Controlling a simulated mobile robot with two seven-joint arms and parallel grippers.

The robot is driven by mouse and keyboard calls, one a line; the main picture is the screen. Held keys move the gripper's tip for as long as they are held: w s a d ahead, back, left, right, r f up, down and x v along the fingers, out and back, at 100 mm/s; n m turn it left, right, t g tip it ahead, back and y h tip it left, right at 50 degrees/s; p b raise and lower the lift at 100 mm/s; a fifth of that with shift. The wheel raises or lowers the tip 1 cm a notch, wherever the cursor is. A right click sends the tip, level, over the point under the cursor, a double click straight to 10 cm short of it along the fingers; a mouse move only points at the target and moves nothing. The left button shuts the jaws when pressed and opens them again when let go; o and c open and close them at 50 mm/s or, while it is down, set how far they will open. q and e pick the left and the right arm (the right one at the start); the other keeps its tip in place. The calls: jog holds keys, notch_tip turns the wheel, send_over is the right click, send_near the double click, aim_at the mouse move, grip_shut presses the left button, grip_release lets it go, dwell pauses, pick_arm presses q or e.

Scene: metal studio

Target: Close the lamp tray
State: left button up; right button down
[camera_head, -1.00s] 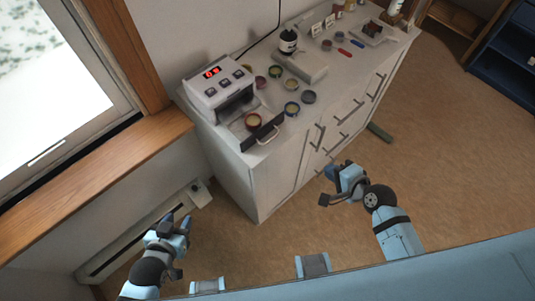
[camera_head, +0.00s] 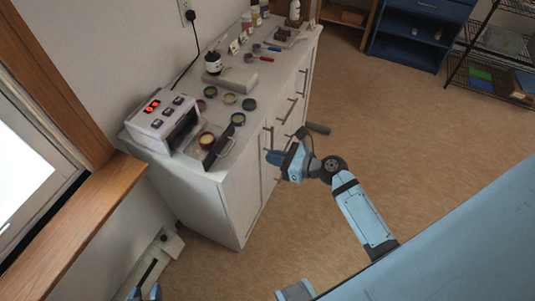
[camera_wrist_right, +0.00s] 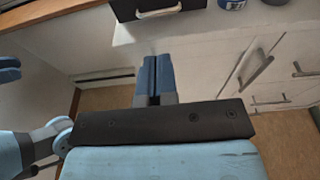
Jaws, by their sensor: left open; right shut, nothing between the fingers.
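The white lamp (camera_head: 162,124) with a red display stands on the near left end of the cabinet top. Its tray (camera_head: 218,150) is pulled out, with a dark front and a pale handle. A small round pot (camera_head: 206,140) sits in the tray. In the right wrist view the dark tray front (camera_wrist_right: 128,9) shows at the top edge, beyond my fingers. My right gripper (camera_head: 274,157) is shut and empty, to the right of the tray and apart from it; its blue fingers (camera_wrist_right: 153,76) are together. My left gripper (camera_head: 145,293) is open, partly cut off at the bottom edge.
The white cabinet (camera_head: 228,200) has bar handles along its front. Several small pots and a pale block (camera_head: 231,79) lie farther along its top. A window sill (camera_head: 75,225) is at the left. The brown floor (camera_head: 420,130) is clear to the right.

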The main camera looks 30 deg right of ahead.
aim_at(231, 148)
pick_arm(q)
jog(key=shift+a+r, duration=0.1)
jog(key=shift+r, duration=0.05)
pick_arm(e)
jog(key=x, duration=1.1)
jog(key=shift+w+a+f, duration=0.15)
jog(key=shift+a, duration=0.1)
pick_arm(q)
jog(key=shift+r, duration=0.1)
